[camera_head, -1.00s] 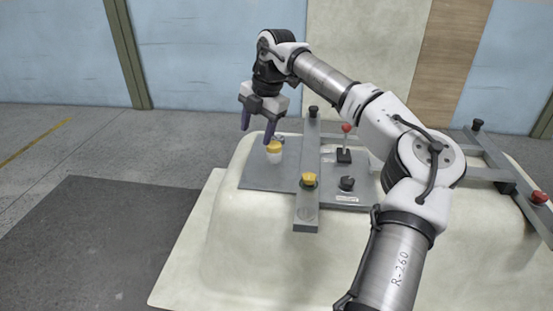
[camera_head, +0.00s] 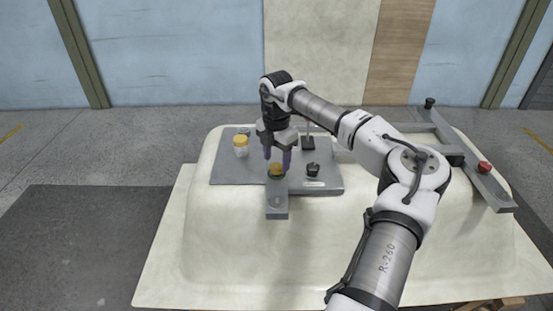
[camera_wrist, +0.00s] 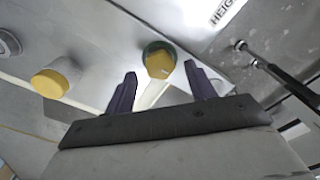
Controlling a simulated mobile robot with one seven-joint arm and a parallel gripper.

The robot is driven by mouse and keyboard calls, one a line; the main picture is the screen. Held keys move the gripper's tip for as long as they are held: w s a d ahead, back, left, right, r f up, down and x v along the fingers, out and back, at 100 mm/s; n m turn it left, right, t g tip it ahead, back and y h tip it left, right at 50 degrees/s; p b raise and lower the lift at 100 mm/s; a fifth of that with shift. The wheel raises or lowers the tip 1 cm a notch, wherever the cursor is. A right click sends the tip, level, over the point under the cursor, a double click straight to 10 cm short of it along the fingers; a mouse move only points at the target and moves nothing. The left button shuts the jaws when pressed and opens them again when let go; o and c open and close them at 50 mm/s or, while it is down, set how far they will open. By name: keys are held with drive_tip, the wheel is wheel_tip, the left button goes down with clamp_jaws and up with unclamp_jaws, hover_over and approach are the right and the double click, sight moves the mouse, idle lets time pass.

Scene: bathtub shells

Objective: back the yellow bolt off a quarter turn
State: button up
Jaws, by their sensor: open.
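The yellow bolt (camera_head: 276,169) sits on a grey bar (camera_head: 277,208) that lies across the grey plate on the tub shell. In the wrist view the yellow bolt (camera_wrist: 159,62) has a faceted head with a small pale mark and a dark green ring around its base. My gripper (camera_head: 278,160) is above the bolt, with its purple fingers apart. In the wrist view my gripper (camera_wrist: 165,85) is open and empty, and the bolt appears between and just beyond the fingertips. I cannot tell how far above the bolt the tips are.
A white jar with a yellow lid (camera_head: 240,146) stands on the plate to the left. A black knob (camera_head: 312,169) is close on the right. A thin lever (camera_wrist: 275,67) is also on that side. Another bar with a red knob (camera_head: 485,167) lies at the far right.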

drive_tip(key=shift+f, duration=0.9)
drive_tip(key=c, duration=1)
drive_tip(key=shift+o, duration=0.2)
